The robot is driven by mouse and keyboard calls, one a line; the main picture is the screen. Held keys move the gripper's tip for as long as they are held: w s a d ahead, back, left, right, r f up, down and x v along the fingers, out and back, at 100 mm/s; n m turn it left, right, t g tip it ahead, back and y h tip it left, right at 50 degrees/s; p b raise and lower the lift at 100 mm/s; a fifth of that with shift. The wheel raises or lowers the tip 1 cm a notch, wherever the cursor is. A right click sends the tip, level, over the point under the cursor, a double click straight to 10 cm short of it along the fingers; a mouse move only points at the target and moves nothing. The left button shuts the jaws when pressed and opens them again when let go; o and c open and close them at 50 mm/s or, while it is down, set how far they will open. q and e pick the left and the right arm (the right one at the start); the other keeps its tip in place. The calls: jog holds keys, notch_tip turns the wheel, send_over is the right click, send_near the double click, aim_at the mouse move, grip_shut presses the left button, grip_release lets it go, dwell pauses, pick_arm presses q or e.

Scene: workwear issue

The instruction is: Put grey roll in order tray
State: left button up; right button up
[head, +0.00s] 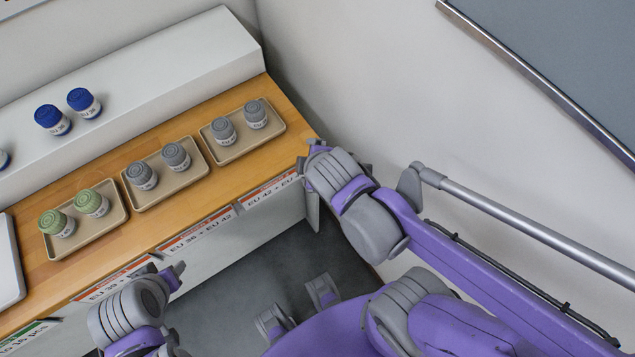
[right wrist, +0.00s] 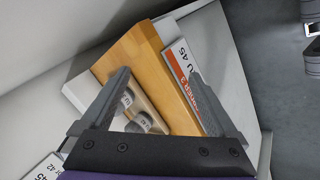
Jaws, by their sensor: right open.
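Two grey rolls, (head: 224,131) and (head: 256,114), stand upright in the right tan tray (head: 244,146) on the wooden bench. Two more grey rolls, (head: 142,175) and (head: 176,156), stand in the middle tray (head: 168,191). I cannot tell which tray is the order tray. My right gripper (right wrist: 158,80) is open and empty at the bench's right end. In the right wrist view, two grey rolls, (right wrist: 125,101) and (right wrist: 144,121), show beyond its fingers, partly hidden. My left arm's end shows at the bottom left of the head view; its fingers are unclear.
A left tray (head: 90,228) holds two green rolls, (head: 56,223) and (head: 91,203). Blue rolls, (head: 53,119) and (head: 84,102), stand on the raised white shelf (head: 190,55) behind. Size labels (head: 195,233) line the bench front. A wall closes off the bench's right end.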

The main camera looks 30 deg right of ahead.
jog(key=s+a+f+m+g+y, duration=0.1)
jog(key=s+m+g, duration=0.1)
jog(key=s+m, duration=0.4)
jog(key=m, duration=0.4)
jog(key=shift+a+f+m+y, duration=0.15)
jog(key=shift+f+m+y, duration=0.15)
jog(key=shift+m, duration=0.1)
jog(key=shift+w+r+p, duration=0.35)
jog(key=shift+r+p, duration=0.35)
jog(key=shift+r, duration=0.2)
jog(key=shift+s, duration=0.1)
